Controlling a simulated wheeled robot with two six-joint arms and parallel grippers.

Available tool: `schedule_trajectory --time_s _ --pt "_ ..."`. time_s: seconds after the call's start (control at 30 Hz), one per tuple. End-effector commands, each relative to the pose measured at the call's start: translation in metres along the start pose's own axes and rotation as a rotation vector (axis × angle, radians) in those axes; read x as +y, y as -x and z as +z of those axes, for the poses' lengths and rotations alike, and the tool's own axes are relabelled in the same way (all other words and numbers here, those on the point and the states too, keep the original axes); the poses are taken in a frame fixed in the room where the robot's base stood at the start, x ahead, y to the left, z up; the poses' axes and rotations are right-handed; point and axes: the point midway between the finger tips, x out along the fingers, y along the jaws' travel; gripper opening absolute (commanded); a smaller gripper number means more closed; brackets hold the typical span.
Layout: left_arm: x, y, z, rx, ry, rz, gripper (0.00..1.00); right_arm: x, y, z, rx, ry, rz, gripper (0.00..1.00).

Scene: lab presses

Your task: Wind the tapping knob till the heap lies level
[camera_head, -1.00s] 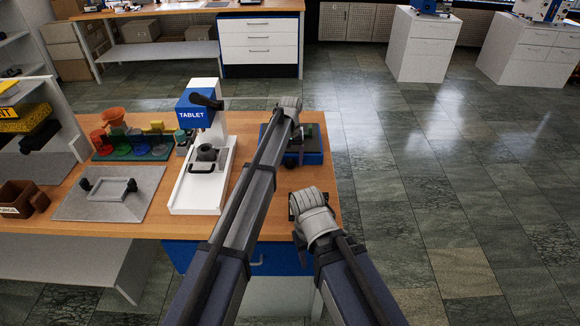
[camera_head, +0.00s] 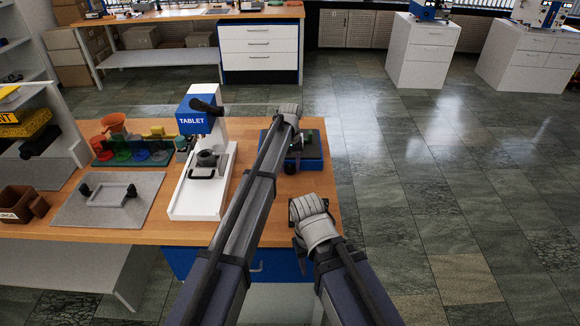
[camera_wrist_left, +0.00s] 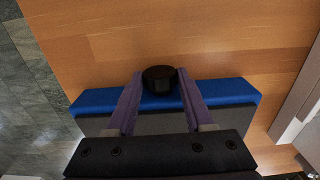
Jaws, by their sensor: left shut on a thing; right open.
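A low blue device with a dark grey top (camera_head: 312,164) stands at the right end of the wooden bench. Its round black knob (camera_head: 291,168) sits at the near edge. In the left wrist view the knob (camera_wrist_left: 159,76) lies between the purple fingers of my left gripper (camera_wrist_left: 160,90), which is shut on it. In the head view my left arm covers part of the device, and the left fingers are hard to make out. My right gripper (camera_head: 298,213) is open and empty over the near right bench corner. I cannot make out a heap.
A white press with a blue TABLET head (camera_head: 193,121) stands left of the device. Further left are a grey tray (camera_head: 72,211), a rack of coloured pieces (camera_head: 130,160) and a brown box (camera_head: 14,203). The floor to the right is clear.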

Motion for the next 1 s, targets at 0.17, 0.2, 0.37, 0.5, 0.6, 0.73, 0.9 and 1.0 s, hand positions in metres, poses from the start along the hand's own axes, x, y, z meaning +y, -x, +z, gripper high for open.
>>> schedule_trajectory --time_s 0.17,0.2,0.37,0.5,0.6,0.73,0.9,1.0 --pt "0.001 0.0 0.0 -0.001 -0.001 -0.013 0.0 0.0 0.0 0.0 0.0 0.0 0.0 0.5" --pt "0.003 -0.001 0.0 -0.001 -0.002 -0.032 0.0 0.0 -0.001 0.0 0.0 0.0 0.0 0.5" --pt "0.007 -0.003 -0.001 -0.001 -0.004 -0.177 0.0 -0.001 -0.006 0.0 0.0 0.0 0.0 0.5" --pt "0.008 -0.004 -0.001 0.0 -0.003 -0.295 0.0 -0.001 -0.014 -0.001 0.0 0.0 0.0 0.5" --pt "0.008 -0.004 -0.001 -0.001 -0.001 -0.348 0.0 -0.002 -0.017 -0.001 0.0 0.0 0.0 0.5" --pt "0.008 -0.002 0.0 0.0 -0.001 -0.373 0.0 -0.002 -0.017 -0.001 0.0 0.0 0.0 0.5" --pt "0.008 -0.002 0.001 0.0 0.0 -0.372 0.0 -0.002 -0.017 -0.001 0.0 0.0 0.0 0.5" --pt "0.008 -0.002 0.001 -0.001 0.0 -0.372 0.54 -0.002 -0.017 -0.001 0.0 0.0 0.0 0.5"
